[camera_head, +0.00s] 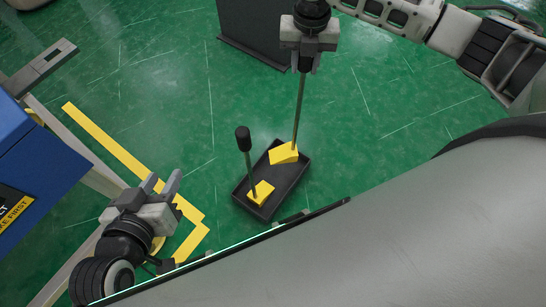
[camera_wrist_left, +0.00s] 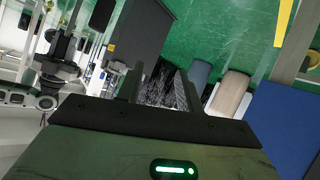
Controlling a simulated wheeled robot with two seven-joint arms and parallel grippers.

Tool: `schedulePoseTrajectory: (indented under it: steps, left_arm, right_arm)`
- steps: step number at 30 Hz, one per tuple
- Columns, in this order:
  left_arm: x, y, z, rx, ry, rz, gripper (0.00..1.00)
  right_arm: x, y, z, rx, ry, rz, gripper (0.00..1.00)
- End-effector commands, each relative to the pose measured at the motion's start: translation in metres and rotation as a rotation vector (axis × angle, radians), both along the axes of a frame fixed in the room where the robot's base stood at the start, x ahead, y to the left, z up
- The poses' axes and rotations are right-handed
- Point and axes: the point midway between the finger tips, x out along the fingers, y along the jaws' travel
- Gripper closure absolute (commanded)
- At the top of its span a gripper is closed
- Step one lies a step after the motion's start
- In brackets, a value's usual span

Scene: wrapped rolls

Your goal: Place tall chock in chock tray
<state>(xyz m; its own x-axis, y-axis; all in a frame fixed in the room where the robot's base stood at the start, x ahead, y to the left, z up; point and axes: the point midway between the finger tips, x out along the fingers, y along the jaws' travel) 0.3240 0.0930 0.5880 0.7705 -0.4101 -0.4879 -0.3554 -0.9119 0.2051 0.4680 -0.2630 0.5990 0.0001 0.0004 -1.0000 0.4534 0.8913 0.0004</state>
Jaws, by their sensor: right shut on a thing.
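In the head view, my right gripper (camera_head: 303,68) is shut on the upper end of a long thin rod. A yellow wedge, the tall chock (camera_head: 284,154), is at the rod's lower end. It overlaps the far end of the black chock tray (camera_head: 286,187); I cannot tell whether it touches the tray floor. A second yellow chock (camera_head: 262,190), with a shorter rod and black grip (camera_head: 243,139), stands in the tray's near end. My left gripper (camera_head: 164,184) is open and empty, left of the tray. Its parted fingers also show in the left wrist view (camera_wrist_left: 162,85).
A blue cabinet (camera_head: 40,165) on a pale frame stands at the left. Yellow floor tape (camera_head: 120,150) runs between it and the tray. A dark grey box (camera_head: 250,30) stands behind the tray. The green floor right of the tray is clear.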

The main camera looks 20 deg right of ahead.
Motion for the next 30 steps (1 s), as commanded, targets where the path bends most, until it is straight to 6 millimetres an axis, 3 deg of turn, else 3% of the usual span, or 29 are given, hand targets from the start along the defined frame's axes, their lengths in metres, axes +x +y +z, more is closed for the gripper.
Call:
schedulePoseTrajectory:
  steps: [7, 12, 19, 26, 30]
  left_arm:
    - [-0.001, 0.000, -0.003, -0.002, 0.000, 0.000, 0.64]
    - [0.001, -0.002, -0.005, -0.017, -0.027, 0.002, 0.64]
    - [0.003, -0.006, 0.014, -0.047, -0.097, -0.003, 0.64]
    - [0.000, -0.009, 0.011, -0.063, -0.121, -0.012, 0.64]
    - [-0.001, -0.010, 0.019, -0.080, -0.161, -0.016, 0.64]
  right_arm:
    - [0.002, 0.000, -0.006, 0.003, -0.006, 0.023, 1.00]
    - [0.001, 0.000, -0.030, 0.003, -0.004, 0.022, 1.00]
    - [0.002, 0.000, -0.052, 0.001, -0.006, 0.022, 1.00]
    - [0.001, 0.000, -0.080, 0.002, -0.003, 0.021, 1.00]
    - [0.001, 0.000, -0.098, 0.001, -0.004, 0.021, 1.00]
